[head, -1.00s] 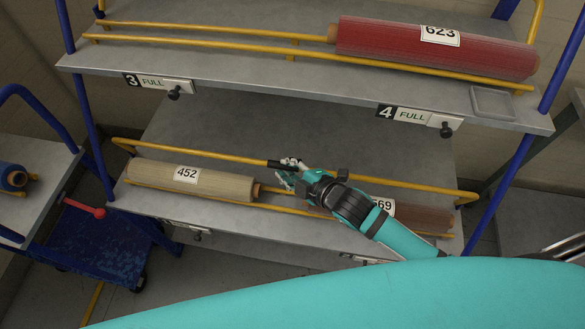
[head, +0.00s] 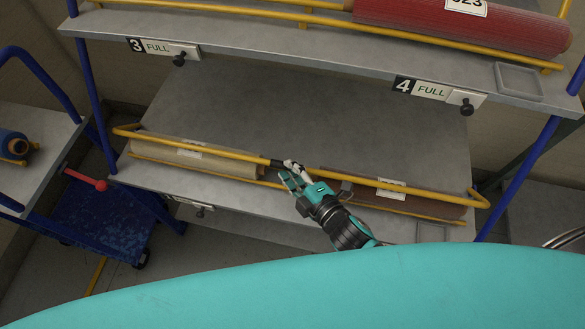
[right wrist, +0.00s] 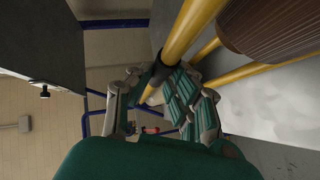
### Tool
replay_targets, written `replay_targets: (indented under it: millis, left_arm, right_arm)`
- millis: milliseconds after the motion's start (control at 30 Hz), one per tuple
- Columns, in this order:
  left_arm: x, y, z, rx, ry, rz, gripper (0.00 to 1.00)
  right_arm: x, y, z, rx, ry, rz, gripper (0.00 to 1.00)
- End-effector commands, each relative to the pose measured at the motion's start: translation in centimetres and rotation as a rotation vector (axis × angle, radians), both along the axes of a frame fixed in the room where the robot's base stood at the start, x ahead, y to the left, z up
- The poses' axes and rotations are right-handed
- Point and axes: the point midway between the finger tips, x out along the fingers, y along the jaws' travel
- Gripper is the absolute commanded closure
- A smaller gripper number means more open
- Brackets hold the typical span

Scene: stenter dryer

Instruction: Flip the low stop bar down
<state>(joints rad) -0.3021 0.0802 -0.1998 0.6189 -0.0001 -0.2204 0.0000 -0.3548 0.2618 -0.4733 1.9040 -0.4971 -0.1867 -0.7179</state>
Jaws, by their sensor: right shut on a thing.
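The low stop bar (head: 225,153) is a long yellow rail with bent ends on the lower shelf. It crosses in front of the beige roll (head: 215,165) and the brown roll (head: 435,204), partly covering them in the head view. My right gripper (head: 289,174) is shut around the bar at its dark middle grip (head: 277,163). In the right wrist view the fingers (right wrist: 165,90) close around the bar (right wrist: 192,28), and the brown roll (right wrist: 275,25) is beside it. A lower fixed yellow rail (head: 200,171) runs along the shelf front. My left gripper is out of view.
The upper shelf (head: 330,50) overhangs behind and above, carrying a red roll (head: 460,22) and signs 3 and 4 reading FULL. A blue cart (head: 110,215) with a red-tipped lever stands at left.

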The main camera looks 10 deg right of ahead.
Motion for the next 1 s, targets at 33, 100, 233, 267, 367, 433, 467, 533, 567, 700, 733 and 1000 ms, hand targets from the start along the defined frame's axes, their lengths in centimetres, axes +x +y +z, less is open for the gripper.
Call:
replay_targets:
  millis: [33,100,233,267,367,433,467,533,567,700,733,1000]
  left_arm:
    - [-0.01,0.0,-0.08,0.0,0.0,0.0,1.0]
    - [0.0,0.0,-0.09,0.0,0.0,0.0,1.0]
    - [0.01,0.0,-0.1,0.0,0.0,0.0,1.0]
    - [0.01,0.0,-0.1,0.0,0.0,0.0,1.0]
    - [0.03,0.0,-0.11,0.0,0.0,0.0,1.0]
    - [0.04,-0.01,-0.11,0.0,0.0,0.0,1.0]
    - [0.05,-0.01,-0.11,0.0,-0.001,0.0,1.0]
    - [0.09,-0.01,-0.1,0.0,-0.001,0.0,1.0]
    - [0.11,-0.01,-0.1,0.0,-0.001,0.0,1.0]
    - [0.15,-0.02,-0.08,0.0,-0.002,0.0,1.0]
    - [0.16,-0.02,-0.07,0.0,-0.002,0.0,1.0]
    - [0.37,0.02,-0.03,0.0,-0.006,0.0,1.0]
  right_arm:
    - [-0.47,0.02,-0.96,-0.007,0.021,0.0,1.0]
    - [-0.53,0.03,-1.06,-0.007,0.023,0.001,1.0]
    - [-0.62,0.07,-1.15,-0.008,0.025,0.002,1.0]
    - [-0.64,0.07,-1.18,-0.007,0.027,0.002,1.0]
    - [-0.69,0.09,-1.24,-0.008,0.029,0.002,0.81]
    - [-0.7,0.08,-1.26,-0.008,0.029,0.002,0.72]
    - [-0.68,0.08,-1.24,-0.008,0.029,0.002,0.68]
    - [-0.63,0.08,-1.16,-0.007,0.027,0.002,0.61]
    - [-0.6,0.07,-1.11,-0.007,0.026,0.001,0.61]
    - [-0.48,0.06,-0.9,-0.007,0.02,0.001,0.61]
    - [-0.46,0.05,-0.87,-0.006,0.019,0.002,0.61]
    - [-0.89,-0.19,-0.51,-0.004,0.015,0.002,0.61]
